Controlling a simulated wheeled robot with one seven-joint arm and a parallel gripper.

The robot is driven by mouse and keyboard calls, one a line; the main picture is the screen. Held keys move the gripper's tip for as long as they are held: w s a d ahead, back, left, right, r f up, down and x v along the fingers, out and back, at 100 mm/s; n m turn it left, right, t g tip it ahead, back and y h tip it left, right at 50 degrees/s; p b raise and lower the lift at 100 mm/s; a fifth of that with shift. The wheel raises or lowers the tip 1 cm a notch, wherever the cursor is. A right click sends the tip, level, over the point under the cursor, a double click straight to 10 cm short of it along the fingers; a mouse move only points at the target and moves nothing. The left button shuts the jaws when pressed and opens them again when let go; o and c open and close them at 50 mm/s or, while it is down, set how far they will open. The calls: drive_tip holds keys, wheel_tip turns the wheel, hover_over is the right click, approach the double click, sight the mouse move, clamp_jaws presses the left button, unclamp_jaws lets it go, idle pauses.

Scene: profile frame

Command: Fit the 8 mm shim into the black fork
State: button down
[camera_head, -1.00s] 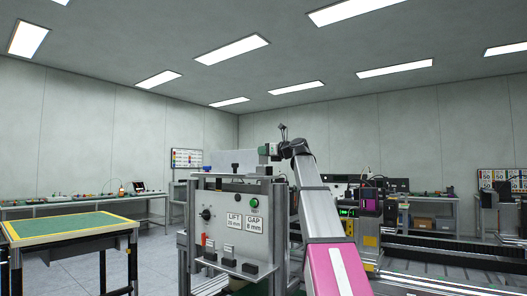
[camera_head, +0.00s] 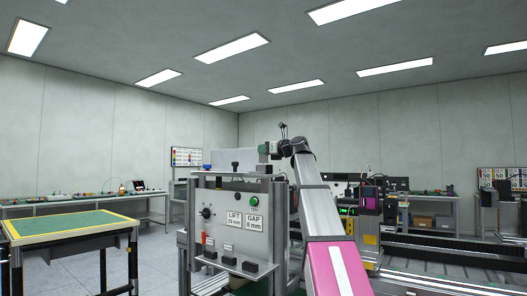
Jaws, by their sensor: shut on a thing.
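My arm reaches up and over the right side of a grey test stand (camera_head: 228,200). My gripper (camera_head: 264,150) is at its far end, small, just above the stand's top right edge. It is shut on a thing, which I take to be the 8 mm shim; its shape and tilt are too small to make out. The stand's front panel carries a black knob, a green button (camera_head: 254,201) and labels reading LIFT and GAP 8 mm (camera_head: 253,222). I cannot pick out the black fork; the panel and my arm hide the space behind them.
A table with a green top and yellow border (camera_head: 72,226) stands at the left. Benches line the walls. Machinery with a dark rail (camera_head: 440,245) lies to the right of my arm. Bare floor shows between the green table and the stand.

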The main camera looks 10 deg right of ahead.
sight(263, 157)
drive_tip(key=shift+f, duration=2.1)
idle(0.5)
drive_tip(key=shift+r, duration=0.45)
idle(2.6)
drive_tip(key=shift+r, duration=3.1)
drive_tip(key=shift+s, duration=0.1)
